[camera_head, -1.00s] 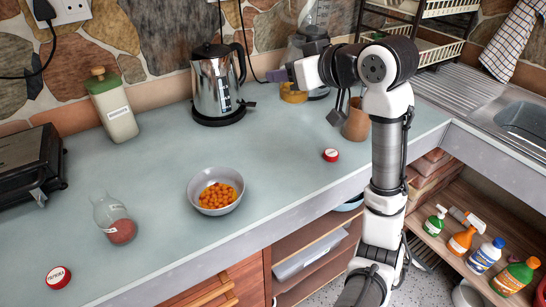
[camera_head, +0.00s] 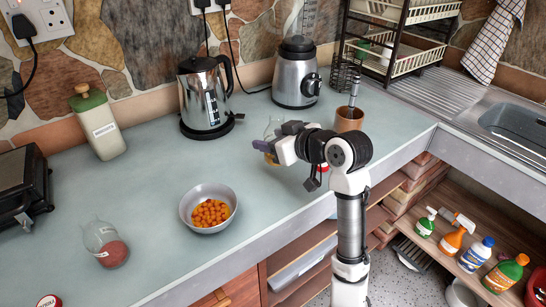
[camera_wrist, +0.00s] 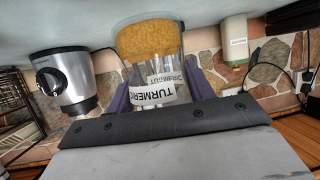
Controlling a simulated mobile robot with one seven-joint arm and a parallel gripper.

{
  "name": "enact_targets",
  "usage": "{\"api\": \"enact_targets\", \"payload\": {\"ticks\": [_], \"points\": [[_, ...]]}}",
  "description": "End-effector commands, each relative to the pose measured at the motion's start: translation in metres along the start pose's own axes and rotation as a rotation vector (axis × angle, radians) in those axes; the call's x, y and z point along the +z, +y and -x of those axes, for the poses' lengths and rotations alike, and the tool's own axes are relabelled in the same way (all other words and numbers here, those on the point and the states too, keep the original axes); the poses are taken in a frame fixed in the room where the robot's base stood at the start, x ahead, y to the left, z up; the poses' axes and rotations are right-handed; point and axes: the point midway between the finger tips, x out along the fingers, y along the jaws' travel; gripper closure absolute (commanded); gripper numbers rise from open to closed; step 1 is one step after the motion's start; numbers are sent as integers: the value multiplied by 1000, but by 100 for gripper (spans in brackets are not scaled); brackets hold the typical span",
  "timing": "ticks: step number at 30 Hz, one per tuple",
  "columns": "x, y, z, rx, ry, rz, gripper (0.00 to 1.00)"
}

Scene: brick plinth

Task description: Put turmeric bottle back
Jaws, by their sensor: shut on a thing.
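My gripper (camera_head: 268,146) is shut on the turmeric bottle, a clear glass bottle with yellow-orange powder and a white label. In the wrist view the bottle (camera_wrist: 152,92) is between the purple fingers, its label reading upside down. In the head view the bottle (camera_head: 273,126) is partly hidden by my gripper. It is over the counter, in front of the blender and right of the kettle. I cannot tell whether its base touches the counter. A red cap (camera_head: 323,168) shows partly behind my arm.
The counter (camera_head: 150,180) holds a kettle (camera_head: 206,97), a blender (camera_head: 297,74), a bowl of orange balls (camera_head: 208,208), a paprika-coloured bottle (camera_head: 105,244), a green-capped bottle (camera_head: 99,125) and a utensil cup (camera_head: 348,120). A dish rack (camera_head: 400,45) stands behind. Counter between kettle and bowl is clear.

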Motion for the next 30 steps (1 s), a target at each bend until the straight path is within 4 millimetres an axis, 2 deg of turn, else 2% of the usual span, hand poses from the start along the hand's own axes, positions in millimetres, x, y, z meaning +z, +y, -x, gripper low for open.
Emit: {"api": "enact_targets", "payload": {"ticks": [3,8,15,29,30], "points": [[14,0,-6,1,0,-2,73],[24,0,-10,1,0,-2,73],[51,0,-21,1,0,-3,73],[59,0,-25,1,0,1,73],[58,0,-24,1,0,1,44]]}}
